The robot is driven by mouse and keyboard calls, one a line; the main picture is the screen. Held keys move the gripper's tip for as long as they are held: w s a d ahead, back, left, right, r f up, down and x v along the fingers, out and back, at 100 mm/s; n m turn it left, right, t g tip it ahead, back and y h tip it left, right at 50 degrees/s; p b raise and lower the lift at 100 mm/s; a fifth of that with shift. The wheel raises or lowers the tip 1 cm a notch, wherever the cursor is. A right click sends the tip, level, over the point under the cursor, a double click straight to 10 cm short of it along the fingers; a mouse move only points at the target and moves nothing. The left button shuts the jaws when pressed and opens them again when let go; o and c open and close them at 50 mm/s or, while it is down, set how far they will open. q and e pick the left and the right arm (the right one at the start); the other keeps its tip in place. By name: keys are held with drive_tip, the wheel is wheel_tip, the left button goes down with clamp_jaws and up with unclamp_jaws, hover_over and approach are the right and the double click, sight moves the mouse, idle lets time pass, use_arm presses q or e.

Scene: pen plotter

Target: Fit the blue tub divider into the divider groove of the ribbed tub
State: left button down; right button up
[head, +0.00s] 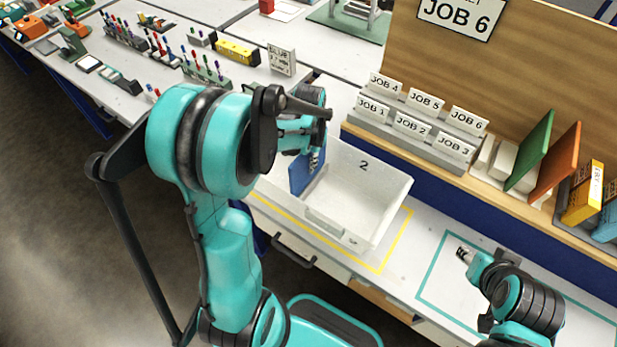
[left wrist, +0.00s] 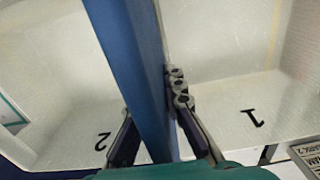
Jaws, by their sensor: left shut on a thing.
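The ribbed tub (head: 390,188) is white and open-topped, with a "2" on its inner wall, and stands on the bench. My left gripper (head: 315,160) is shut on the blue tub divider (head: 303,177) at the tub's left part. In the left wrist view the divider (left wrist: 130,60) stands edge-on between the fingers (left wrist: 152,110), with the tub's "2" on one side and "1" on the other. The groove is hidden, so I cannot tell whether the divider is in it. My right gripper (head: 464,254) is over the bench at lower right; its jaw state is unclear.
A yellow outline (head: 376,268) surrounds the tub on the bench. Behind it stand job card racks (head: 412,127) and a wooden panel (head: 480,60). Green and orange boards (head: 553,165) stand at right. A teal outline (head: 424,292) marks mostly bare bench under my right gripper.

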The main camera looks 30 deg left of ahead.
sight(309, 181)
use_arm(q)
wheel_tip(309, 181, down, 4)
drive_tip(key=shift+f+b, duration=0.25)
drive_tip(key=shift+b, duration=0.55)
drive_tip(key=shift+r, duration=0.1)
drive_tip(key=shift+s, duration=0.1)
drive_tip(key=c, duration=2)
unclamp_jaws()
drive_tip(key=shift+f, duration=0.2)
drive_tip(key=shift+c, duration=0.2)
drive_tip(key=o, duration=0.4)
drive_tip(key=shift+r, duration=0.15)
